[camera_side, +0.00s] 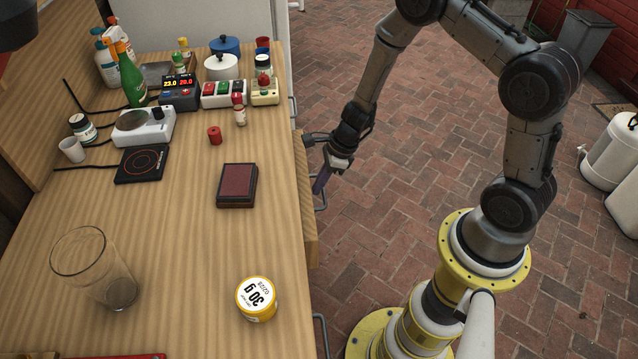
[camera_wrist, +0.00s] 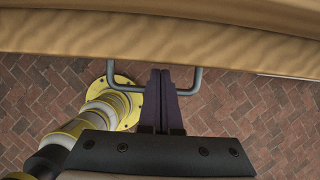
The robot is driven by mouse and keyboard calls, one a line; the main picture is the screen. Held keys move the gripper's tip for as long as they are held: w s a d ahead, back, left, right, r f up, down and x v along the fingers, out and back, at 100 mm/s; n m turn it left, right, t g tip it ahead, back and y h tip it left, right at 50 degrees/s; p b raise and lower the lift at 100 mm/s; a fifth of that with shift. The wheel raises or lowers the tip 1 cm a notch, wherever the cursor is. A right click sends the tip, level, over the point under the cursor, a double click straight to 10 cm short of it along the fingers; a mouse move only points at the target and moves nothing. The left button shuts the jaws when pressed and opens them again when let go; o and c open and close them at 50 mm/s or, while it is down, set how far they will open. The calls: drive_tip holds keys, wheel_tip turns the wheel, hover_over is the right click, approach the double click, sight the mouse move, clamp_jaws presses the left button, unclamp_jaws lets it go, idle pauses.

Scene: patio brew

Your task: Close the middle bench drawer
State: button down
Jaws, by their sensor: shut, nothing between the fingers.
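The middle bench drawer (camera_side: 311,240) is a light wooden front on the bench's right side. It sticks out a little past the bench top edge, so it stands partly open. Its grey bar handle (camera_side: 322,200) also shows in the wrist view (camera_wrist: 195,82). My gripper (camera_side: 319,186) is shut and empty beside the drawer front. In the wrist view its dark fingers (camera_wrist: 159,74) lie together between the handle's two posts, crossing over the bar, tips close to the wooden front (camera_wrist: 160,40). I cannot tell whether they touch it.
Other handles show on the bench side, one farther back (camera_side: 293,108) and one nearer (camera_side: 321,335).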

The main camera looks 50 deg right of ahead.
sight(299, 186)
drive_tip(key=w+a, duration=0.3)
drive_tip(key=shift+w+a, duration=0.35)
drive_tip(key=shift+w, duration=0.05)
drive_tip(key=shift+r, duration=0.15)
